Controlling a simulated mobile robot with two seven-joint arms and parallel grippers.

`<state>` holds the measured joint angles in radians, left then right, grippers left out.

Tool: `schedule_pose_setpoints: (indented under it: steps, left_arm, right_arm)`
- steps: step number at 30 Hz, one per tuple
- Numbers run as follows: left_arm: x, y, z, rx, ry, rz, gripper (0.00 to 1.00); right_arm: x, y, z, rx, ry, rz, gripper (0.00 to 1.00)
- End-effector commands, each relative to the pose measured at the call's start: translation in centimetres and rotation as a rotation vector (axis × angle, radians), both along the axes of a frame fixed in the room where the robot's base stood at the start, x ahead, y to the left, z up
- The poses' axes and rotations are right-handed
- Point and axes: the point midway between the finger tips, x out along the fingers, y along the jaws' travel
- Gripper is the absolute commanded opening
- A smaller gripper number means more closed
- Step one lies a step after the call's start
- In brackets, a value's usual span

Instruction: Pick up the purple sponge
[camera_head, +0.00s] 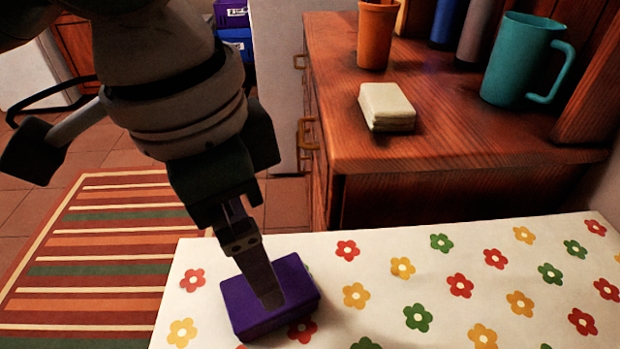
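The purple sponge (243,309) lies flat on the white flowered tabletop (390,297), near its left front part. My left gripper (268,290) reaches down from the upper left, and its fingertips overlap the top of the sponge. I see one finger clearly; the other is hidden behind it or lined up with it. I cannot tell whether the fingers are open or shut, or whether they touch the sponge. My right gripper is not in view.
A wooden counter (450,135) behind the table holds a cream block (386,106), an orange cup (377,35) and a teal pitcher (518,60). A striped rug (100,260) lies on the floor at left. The tabletop right of the sponge is clear.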

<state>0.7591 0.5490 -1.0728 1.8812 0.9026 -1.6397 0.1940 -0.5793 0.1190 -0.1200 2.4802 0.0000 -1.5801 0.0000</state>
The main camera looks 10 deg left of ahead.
Motion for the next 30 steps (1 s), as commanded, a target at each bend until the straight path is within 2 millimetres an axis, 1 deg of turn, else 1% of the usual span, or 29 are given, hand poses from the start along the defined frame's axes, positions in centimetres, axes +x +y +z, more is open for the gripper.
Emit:
schedule_pose_setpoints:
  steps: [1,7,13,16,23,26,30]
  left_arm:
    - [0.0,-0.1,-1.2,0.001,0.003,0.0,1.0]
    - [-0.1,-0.4,-3.6,0.0,0.003,-0.001,1.0]
    - [-0.3,-0.8,-6.8,0.0,0.002,-0.002,1.0]
    - [-0.2,-0.8,-7.5,0.0,0.0,-0.001,1.0]
    - [-0.1,-0.8,-7.6,0.0,-0.002,-0.002,1.0]
    - [-0.1,-0.8,-7.5,0.0,-0.002,-0.002,0.91]
    - [-0.1,-0.8,-7.5,0.0,-0.002,-0.002,0.75]
  right_arm:
    - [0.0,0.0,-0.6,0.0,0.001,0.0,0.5]
    - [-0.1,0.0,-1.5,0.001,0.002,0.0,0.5]
    - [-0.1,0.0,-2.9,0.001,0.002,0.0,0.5]
    - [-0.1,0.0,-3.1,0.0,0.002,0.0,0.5]
    - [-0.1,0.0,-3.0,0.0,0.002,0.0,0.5]
    - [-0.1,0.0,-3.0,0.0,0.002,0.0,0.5]
    - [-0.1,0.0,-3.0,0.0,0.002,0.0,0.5]
